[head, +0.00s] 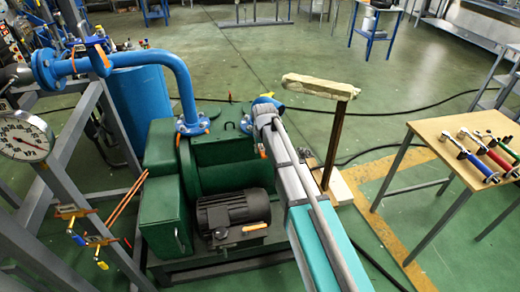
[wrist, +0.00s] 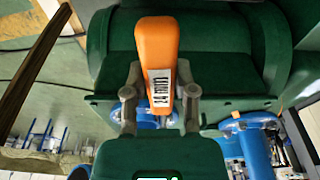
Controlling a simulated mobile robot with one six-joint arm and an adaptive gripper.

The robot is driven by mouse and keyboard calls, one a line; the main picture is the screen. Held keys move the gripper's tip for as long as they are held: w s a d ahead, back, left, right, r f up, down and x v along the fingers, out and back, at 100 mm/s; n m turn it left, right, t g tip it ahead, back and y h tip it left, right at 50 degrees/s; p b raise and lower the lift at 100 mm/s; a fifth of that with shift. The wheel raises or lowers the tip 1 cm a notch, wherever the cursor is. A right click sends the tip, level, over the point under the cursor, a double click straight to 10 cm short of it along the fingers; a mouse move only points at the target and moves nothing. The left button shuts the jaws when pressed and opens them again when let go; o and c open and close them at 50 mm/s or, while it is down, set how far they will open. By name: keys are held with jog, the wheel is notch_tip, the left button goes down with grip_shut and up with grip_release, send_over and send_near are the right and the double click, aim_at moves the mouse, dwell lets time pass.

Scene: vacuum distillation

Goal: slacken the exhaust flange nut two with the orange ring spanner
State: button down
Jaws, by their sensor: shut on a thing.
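The orange ring spanner (wrist: 157,45), marked "24 mm", is in my gripper (wrist: 160,92). The fingers are closed on both sides of its handle in the wrist view. In the head view the end of my arm is over the top of the green pump (head: 225,150), and only a sliver of orange (head: 262,153) shows beside it. In the wrist view part of a blue flange (wrist: 148,123) shows behind the spanner. The spanner's ring end and nut two cannot be made out.
A tall blue pipe (head: 178,75) bolts to the pump's top at left, near a blue tank (head: 140,95). A post with a pale top bar (head: 320,87) stands right of my arm. A wooden table (head: 435,128) at right holds several coloured-handled tools. Black hoses cross the floor.

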jog(key=shift+w+d+n, duration=0.25)
jog(key=shift+d+n, duration=0.05)
jog(key=shift+d, duration=0.25)
jog(key=shift+w+d+n, duration=0.2)
jog(key=shift+d+n, duration=0.1)
jog(key=shift+d, duration=0.25)
jog(key=shift+d, duration=0.1)
jog(key=shift+w+d+n, duration=0.65)
jog(key=shift+d+n, duration=0.25)
jog(key=shift+d, duration=0.1)
jog(key=shift+w+d, duration=0.15)
jog(key=shift+w+d+n+y, duration=0.3)
jog(key=shift+w+d+n, duration=0.35)
jog(key=shift+d+n, duration=0.2)
jog(key=shift+s+a+m, duration=0.25)
jog(key=shift+a, duration=0.05)
dwell(0.8)
